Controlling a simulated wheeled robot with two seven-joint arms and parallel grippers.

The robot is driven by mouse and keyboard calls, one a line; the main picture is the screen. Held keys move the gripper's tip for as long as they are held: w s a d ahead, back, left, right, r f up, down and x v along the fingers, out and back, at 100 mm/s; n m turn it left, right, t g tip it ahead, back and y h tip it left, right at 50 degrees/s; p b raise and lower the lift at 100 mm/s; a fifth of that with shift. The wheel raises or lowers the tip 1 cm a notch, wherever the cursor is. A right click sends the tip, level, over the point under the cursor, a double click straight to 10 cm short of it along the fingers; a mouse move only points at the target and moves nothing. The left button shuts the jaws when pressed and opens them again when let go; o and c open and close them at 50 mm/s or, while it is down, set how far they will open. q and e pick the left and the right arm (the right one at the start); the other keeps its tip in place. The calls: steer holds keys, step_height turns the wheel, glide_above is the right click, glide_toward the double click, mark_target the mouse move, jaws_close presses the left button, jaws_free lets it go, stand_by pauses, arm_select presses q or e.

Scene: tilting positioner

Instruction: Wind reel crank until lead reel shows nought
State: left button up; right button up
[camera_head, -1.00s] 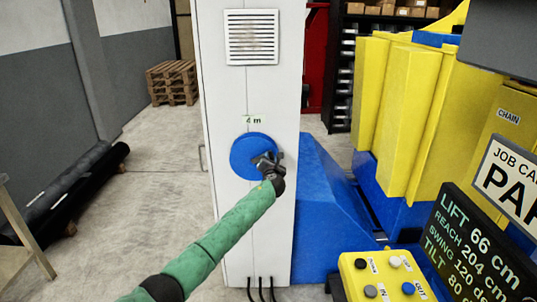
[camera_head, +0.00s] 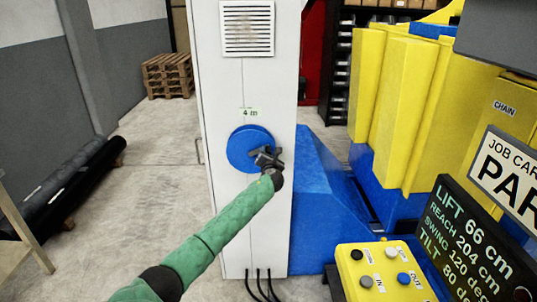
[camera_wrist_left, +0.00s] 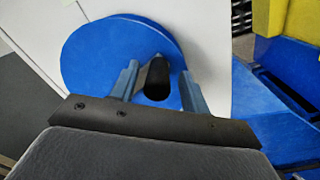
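The reel crank is a blue disc (camera_head: 246,149) on the front of a white cabinet, with a black handle (camera_wrist_left: 156,80) standing out from it. A small label above the disc (camera_head: 250,112) reads "4 m". My left gripper (camera_head: 268,154) is at the disc's right side. In the left wrist view, the fingers of my left gripper (camera_wrist_left: 158,88) stand on either side of the handle, with blue showing between handle and fingers. The gripper looks open around the handle, not clamped on it. My right gripper is not in view.
A yellow button box (camera_head: 385,272) and a dark readout (camera_head: 470,245) showing lift, reach, swing and tilt stand at the lower right. Blue and yellow machinery (camera_head: 400,110) fills the right. Black rolls (camera_head: 70,190) lie at left; the floor between is clear.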

arm_select(q)
steer(key=shift+s+a, duration=0.1)
steer(key=shift+s, duration=0.35)
steer(key=s+b, duration=0.2)
steer(key=s, duration=0.5)
steer(key=shift+d, duration=0.2)
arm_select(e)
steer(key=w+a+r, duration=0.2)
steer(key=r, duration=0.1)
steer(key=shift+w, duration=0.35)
arm_select(q)
steer(key=shift+w, duration=0.1)
steer(key=shift+c, duration=0.3)
